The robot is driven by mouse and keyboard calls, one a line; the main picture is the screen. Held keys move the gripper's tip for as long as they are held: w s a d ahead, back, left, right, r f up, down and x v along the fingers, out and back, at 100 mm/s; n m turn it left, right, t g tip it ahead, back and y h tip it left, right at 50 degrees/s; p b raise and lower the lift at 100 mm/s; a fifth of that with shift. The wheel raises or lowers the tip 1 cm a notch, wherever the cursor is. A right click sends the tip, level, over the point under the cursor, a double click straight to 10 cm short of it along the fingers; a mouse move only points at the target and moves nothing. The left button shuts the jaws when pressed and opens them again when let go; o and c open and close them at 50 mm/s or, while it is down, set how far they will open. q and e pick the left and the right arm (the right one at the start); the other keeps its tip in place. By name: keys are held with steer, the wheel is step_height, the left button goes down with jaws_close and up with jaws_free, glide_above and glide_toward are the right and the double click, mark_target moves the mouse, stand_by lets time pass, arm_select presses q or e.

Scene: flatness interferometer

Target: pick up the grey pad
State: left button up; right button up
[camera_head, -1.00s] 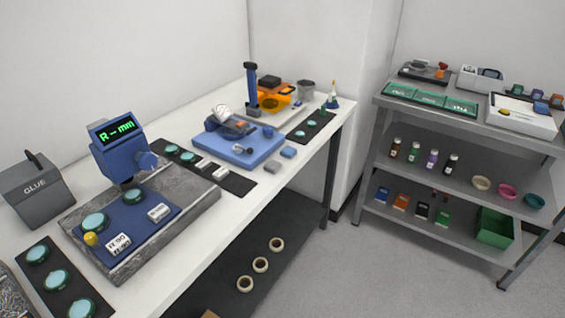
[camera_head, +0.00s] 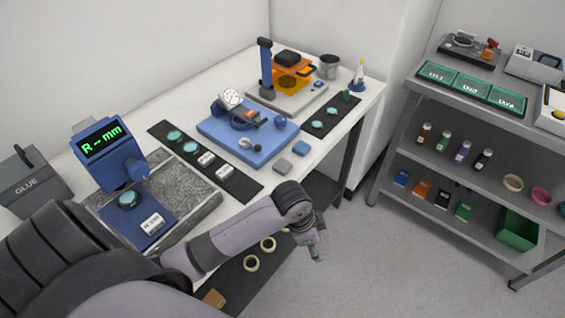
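The grey pad (camera_head: 283,167) is a small flat square lying on the white table near its front edge. It lies beside a similar blue pad (camera_head: 301,148), in front of the blue base plate (camera_head: 262,150). My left arm reaches in from the lower left, and its gripper (camera_head: 315,251) hangs beyond the table's front edge, below and right of the grey pad and apart from it. The gripper looks small and edge-on, so its finger opening cannot be made out. My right gripper is not in view.
A black strip (camera_head: 240,184) with discs and blocks lies left of the pad. A blue gauge with a display (camera_head: 103,146) stands on a stone slab at the left. Several tape rings lie on the lower shelf. A grey shelf rack (camera_head: 395,141) stands right, across open floor.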

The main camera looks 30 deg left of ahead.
arm_select(q)
steer(key=w+a+r+m, duration=0.2)
steer(key=w+r+m, duration=0.2)
steer(key=r, duration=0.4)
step_height(320, 180, up, 20)
steer(key=m+g+y, duration=0.2)
steer(key=m+g, duration=0.1)
steer(key=m, duration=0.2)
glide_above(283, 164)
step_height(283, 164, down, 11)
steer(key=shift+r+p, duration=0.15)
steer(key=shift+p, duration=1.1)
steer(key=shift+f, duration=0.6)
step_height(283, 164, down, 4)
steer(key=shift+s+f+p, duration=0.1)
steer(key=shift+s+p, duration=0.05)
steer(key=shift+p, duration=0.7)
steer(key=shift+f, duration=0.55)
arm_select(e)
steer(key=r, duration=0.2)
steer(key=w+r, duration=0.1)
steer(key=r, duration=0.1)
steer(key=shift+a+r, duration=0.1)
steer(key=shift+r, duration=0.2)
arm_select(q)
steer(key=shift+c, duration=0.6)
